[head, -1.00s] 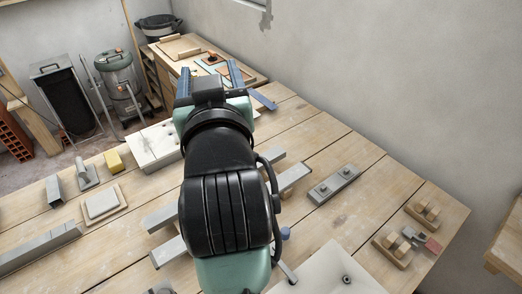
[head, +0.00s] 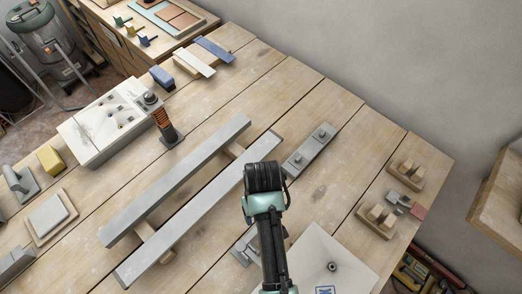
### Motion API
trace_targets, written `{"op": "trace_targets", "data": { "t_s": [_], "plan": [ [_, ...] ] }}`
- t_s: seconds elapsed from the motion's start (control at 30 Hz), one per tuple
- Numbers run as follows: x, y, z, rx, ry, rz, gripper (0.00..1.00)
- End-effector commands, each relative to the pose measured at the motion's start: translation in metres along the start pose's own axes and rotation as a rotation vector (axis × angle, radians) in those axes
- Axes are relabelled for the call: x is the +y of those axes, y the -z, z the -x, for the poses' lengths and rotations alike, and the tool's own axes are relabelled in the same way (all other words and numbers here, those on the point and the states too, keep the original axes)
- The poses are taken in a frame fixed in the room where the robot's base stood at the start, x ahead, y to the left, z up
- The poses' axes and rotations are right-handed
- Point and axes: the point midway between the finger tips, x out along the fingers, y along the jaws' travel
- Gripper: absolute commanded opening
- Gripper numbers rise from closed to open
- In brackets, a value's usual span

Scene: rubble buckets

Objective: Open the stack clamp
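I cannot tell for certain which thing is the stack clamp. A small grey metal piece with a red end (head: 405,204) lies by two wooden block sets (head: 405,173) at the right of the bench. A grey plate with two bolts (head: 308,150) lies near the bench's middle. A dark upright post with an orange-brown coil (head: 166,127) stands beside the white box. My arm rises from the bottom centre, its black joint in front of the bench. My gripper's fingers do not show in the head view.
Two long grey bars (head: 178,178) lie across wooden spacers on the bench (head: 345,105). A white box (head: 95,128), a yellow block (head: 51,160) and a pale slab (head: 47,215) are at the left. A pale tray (head: 310,250) is at bottom right. Bare planks lie at the upper right.

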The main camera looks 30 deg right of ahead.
Motion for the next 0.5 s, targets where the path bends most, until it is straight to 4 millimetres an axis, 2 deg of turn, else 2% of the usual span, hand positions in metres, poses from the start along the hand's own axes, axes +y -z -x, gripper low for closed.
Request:
{"op": "trace_targets", "data": {
  "t_s": [0.1, 0.23, 0.5],
  "plan": [
    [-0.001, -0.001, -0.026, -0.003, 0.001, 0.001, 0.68],
    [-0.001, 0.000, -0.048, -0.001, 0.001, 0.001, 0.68],
    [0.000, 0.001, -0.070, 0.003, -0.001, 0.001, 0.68]
  ]
}}
